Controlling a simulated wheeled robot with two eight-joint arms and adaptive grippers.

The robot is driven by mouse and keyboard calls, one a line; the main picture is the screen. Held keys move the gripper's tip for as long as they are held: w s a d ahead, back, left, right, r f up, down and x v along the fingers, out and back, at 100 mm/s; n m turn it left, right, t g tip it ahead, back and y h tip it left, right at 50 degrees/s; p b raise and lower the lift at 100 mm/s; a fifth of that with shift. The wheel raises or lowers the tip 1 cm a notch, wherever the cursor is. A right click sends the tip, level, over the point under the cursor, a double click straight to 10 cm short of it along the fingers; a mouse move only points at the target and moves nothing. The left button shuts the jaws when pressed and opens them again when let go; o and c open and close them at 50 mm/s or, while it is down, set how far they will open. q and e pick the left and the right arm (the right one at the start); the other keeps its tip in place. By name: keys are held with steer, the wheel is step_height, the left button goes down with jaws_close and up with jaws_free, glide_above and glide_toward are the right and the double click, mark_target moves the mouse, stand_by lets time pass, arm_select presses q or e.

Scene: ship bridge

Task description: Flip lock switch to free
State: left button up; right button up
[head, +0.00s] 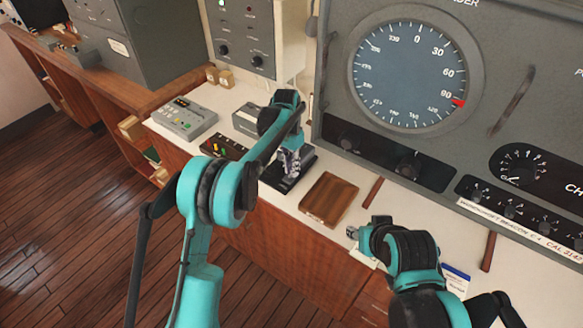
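No switch marked as a lock can be made out in the head view. My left gripper (291,165) points down over a dark, flat device (302,174) on the white counter. The gripper and forearm cover much of that device, so any switch on it is hidden. I cannot tell whether the fingers touch it or whether they are open. My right gripper (353,232) is low over the counter's front edge, to the right of a brown wooden board. Its fingers are small and partly turned away, so their state is unclear.
The wooden board (330,199) lies between my grippers. A grey console (185,119) and a black box with coloured buttons (222,147) stand left on the counter. A large panel with a round dial (415,75) rises behind. Open wooden floor (60,215) lies at left.

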arm_select(q)
step_height(320, 180, up, 12)
steer(key=w, duration=0.1)
steer(key=shift+w+a, duration=0.3)
steer(key=shift+a, duration=0.05)
stand_by(0.4)
steer(key=s+a+r+n+t, duration=0.4)
steer(key=s+a+r, duration=0.5)
steer(key=s, duration=0.4)
steer(key=s+a+f+n+t, duration=0.2)
steer(key=s+a+f, duration=0.2)
steer(key=s, duration=0.5)
steer(key=s+a+f+n+t, duration=0.2)
steer(key=s+a+f, duration=0.3)
steer(key=s, duration=0.5)
steer(key=shift+a+f+t+y+b, duration=0.2)
steer(key=shift+f+t+y+b, duration=0.1)
steer(key=shift+f+b, duration=0.25)
